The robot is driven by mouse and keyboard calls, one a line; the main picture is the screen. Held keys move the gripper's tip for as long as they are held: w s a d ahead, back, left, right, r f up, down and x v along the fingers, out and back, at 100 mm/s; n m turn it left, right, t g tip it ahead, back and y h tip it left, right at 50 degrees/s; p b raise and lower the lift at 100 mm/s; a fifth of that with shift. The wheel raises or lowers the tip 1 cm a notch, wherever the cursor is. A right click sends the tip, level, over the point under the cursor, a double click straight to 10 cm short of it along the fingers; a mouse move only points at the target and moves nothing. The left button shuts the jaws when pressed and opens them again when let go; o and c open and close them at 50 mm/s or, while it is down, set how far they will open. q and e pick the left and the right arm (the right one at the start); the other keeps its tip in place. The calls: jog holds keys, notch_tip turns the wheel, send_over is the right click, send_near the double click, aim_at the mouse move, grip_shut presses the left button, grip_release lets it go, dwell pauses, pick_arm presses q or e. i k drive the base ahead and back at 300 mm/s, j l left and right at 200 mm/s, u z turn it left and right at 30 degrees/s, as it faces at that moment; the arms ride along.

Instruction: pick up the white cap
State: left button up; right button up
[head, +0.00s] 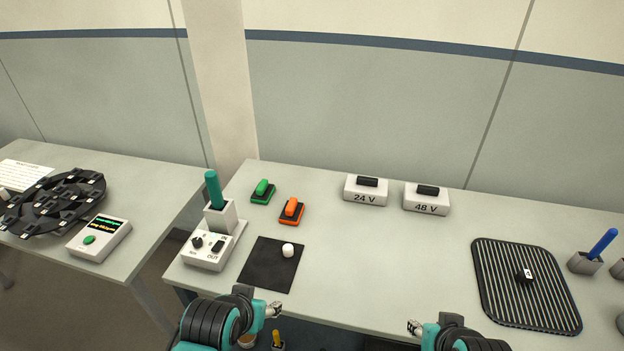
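The small white cap (288,250) sits on the right part of a dark square mat (262,276) on the table. My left gripper (276,308) is just in front of the mat, at the table's front edge, apart from the cap and nearer to me. My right gripper (414,326) is farther right, also at the front edge, with nothing seen near it. Both grippers are small in view, and their finger gaps are not clear. Nothing hides the cap.
A white device with a teal handle (213,190) stands left of the mat. Green (262,190) and orange (291,210) switches lie behind it. Boxes marked 24 V (365,192) and 48 V (427,199) stand at the back. A ribbed mat (510,305) lies right. The table's middle is clear.

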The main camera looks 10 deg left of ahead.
aim_at(287, 248)
jog(key=u, duration=5.05)
jog(key=z, duration=4.5)
jog(key=i+l, duration=0.4)
jog(key=l+z, duration=0.05)
jog(key=l, duration=0.05)
